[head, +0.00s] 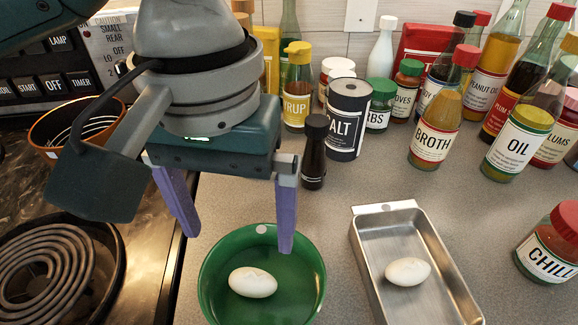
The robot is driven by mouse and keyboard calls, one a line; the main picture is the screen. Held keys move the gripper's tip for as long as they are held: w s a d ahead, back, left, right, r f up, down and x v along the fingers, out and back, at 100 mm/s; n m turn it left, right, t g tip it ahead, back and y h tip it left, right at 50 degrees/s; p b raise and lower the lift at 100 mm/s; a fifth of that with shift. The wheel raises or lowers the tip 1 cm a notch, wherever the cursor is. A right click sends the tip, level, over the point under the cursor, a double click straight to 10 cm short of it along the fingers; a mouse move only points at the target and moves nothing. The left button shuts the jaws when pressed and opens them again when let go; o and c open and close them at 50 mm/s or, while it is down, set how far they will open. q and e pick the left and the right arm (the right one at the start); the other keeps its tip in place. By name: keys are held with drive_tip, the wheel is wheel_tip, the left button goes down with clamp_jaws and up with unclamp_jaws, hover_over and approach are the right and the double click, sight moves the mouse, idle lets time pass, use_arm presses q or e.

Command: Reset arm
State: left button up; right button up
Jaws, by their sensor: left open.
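My left gripper (236,222) comes in from the upper left and points down, its two purple fingers apart with nothing between them. It is above the far rim of a green bowl (312,268). A white egg (253,282) lies in the bowl, below and in front of the fingers. The right gripper does not show.
A metal tray (440,262) holding another white egg (407,271) stands right of the bowl. Several bottles and jars, including salt (346,128), broth (435,125) and chili (548,250), line the counter. A coil burner (45,275) and an orange-brown bowl (62,122) are at left.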

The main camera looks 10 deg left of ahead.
use_arm(q)
wheel_tip(320, 180, up, 3)
drive_tip(key=shift+d, duration=0.1)
idle(0.4)
drive_tip(key=s+d+f+m+t+h+p, duration=0.1)
drive_tip(key=s+d+f+m+t+h, duration=0.1)
drive_tip(key=s+d+h, duration=0.25)
drive_tip(key=s+a+f+t+y+p, duration=0.2)
drive_tip(key=s+a+y, duration=0.45)
drive_tip(key=a, duration=0.85)
wheel_tip(320, 180, up, 37)
drive_tip(key=s+d+h+p, duration=0.1)
drive_tip(key=h+p, duration=0.1)
drive_tip(key=p, duration=3.5)
drive_tip(key=shift+r, duration=0.2)
drive_tip(key=shift+s, duration=0.1)
